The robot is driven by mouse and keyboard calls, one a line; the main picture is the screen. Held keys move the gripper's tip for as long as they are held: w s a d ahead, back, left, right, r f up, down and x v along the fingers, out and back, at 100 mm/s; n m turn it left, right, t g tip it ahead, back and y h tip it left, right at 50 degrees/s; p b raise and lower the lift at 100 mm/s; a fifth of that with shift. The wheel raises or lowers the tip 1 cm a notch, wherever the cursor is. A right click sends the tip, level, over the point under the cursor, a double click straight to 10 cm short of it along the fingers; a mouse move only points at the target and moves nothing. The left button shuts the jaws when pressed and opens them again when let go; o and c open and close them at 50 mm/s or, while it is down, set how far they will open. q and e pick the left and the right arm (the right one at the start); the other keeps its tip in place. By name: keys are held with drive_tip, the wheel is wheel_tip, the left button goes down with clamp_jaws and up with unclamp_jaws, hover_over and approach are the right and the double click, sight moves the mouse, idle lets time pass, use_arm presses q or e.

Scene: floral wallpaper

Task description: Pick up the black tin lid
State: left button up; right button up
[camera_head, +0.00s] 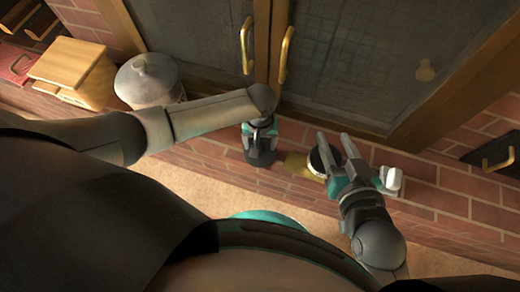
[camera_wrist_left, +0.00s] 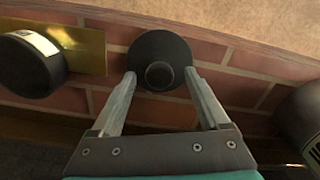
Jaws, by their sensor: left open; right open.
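The black lid (camera_wrist_left: 172,50), a flat disc with a round knob, lies on the brick surface in the left wrist view. It also shows in the head view (camera_head: 260,158), partly hidden by my left gripper. My left gripper (camera_wrist_left: 160,78) is open, its fingertips on either side of the lid's near part, with the knob between them. I cannot tell whether they touch it. My right gripper (camera_head: 334,137) is open beside a round black tin (camera_head: 315,160), which its finger partly covers. The tin also shows in the left wrist view (camera_wrist_left: 28,66) with a pale label.
A brass plate (camera_head: 296,165) lies by the tin. A grey lidded pot (camera_head: 148,84) and a wooden box (camera_head: 75,70) stand at the left. A small white object (camera_head: 392,181) is right of my right gripper. Glazed cabinet doors with brass handles (camera_head: 285,54) stand behind.

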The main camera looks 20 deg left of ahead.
use_arm(q)
drive_tip(key=shift+f, duration=0.15)
clamp_jaws()
idle(0.7)
